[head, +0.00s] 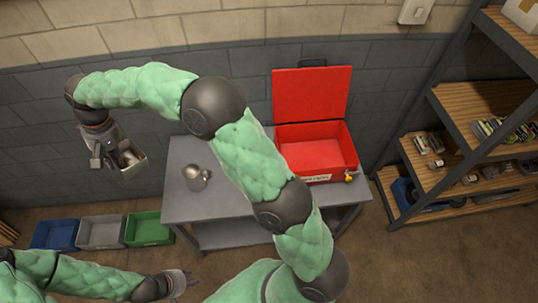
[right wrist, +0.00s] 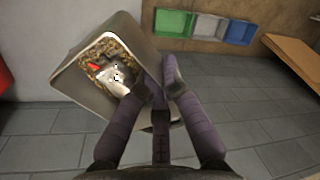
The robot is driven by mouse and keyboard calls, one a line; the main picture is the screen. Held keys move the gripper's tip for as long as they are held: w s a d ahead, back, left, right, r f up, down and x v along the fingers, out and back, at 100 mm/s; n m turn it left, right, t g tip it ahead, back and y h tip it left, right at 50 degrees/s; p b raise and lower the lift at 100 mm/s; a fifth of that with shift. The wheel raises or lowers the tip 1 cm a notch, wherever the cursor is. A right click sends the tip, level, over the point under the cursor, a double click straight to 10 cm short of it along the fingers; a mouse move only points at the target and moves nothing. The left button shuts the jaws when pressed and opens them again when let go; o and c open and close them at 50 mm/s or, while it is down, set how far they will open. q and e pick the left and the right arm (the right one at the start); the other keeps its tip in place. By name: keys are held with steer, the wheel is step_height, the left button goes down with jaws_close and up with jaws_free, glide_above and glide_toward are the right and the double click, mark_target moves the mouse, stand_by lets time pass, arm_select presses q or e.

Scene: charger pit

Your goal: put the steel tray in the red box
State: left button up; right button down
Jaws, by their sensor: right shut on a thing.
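The steel tray (head: 134,170) is held out left of the table in the head view, tilted. My right gripper (head: 108,153) is shut on its edge. In the right wrist view the fingers (right wrist: 165,92) pinch one side of the tray (right wrist: 72,108), and brown material with a red bit and a pale piece shows inside. The red box (head: 343,164) stands open on the grey table, its lid upright at the back, its visible floor bare. My left gripper (head: 180,283) is low at the bottom left, apart from everything; its finger opening is unclear.
A metal pot-like item (head: 195,180) stands on the table (head: 190,212) left of the red box. Blue (head: 55,235), grey (head: 101,232) and green (head: 149,229) bins sit on the floor at left. Shelving (head: 440,178) stands at right. My right arm crosses above the table.

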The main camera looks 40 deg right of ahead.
steer(key=d+f+m+b, duration=0.2)
steer(key=d+f, duration=0.3)
steer(key=d, duration=0.7)
steer(key=w+d+f+m+t+h+b, duration=0.15)
steer(key=d+f, duration=0.35)
steer(key=d, duration=0.7)
steer(key=d+f+m+g+b, duration=0.1)
steer(key=d+f+m, duration=0.2)
steer(key=d+f, duration=0.55)
steer(key=s+d+f+m+b, duration=0.25)
steer(key=s+d, duration=0.35)
steer(key=d, duration=0.4)
steer(key=s+d+f+m+h+b, duration=0.15)
steer(key=s+d+f, duration=0.25)
steer(key=s+d, duration=0.45)
steer(key=s+d+f+m+b, duration=0.15)
steer(key=s+d+f, duration=0.25)
steer(key=d, duration=0.8)
steer(key=shift+m, duration=0.3)
steer(key=f+b, duration=0.1)
steer(key=f, duration=0.3)
steer(key=f+b, duration=0.2)
steer(key=f, duration=0.3)
steer(key=shift+s+a, duration=0.2)
steer(key=shift+f, duration=0.2)
steer(key=c, duration=1.4)
jaws_free()
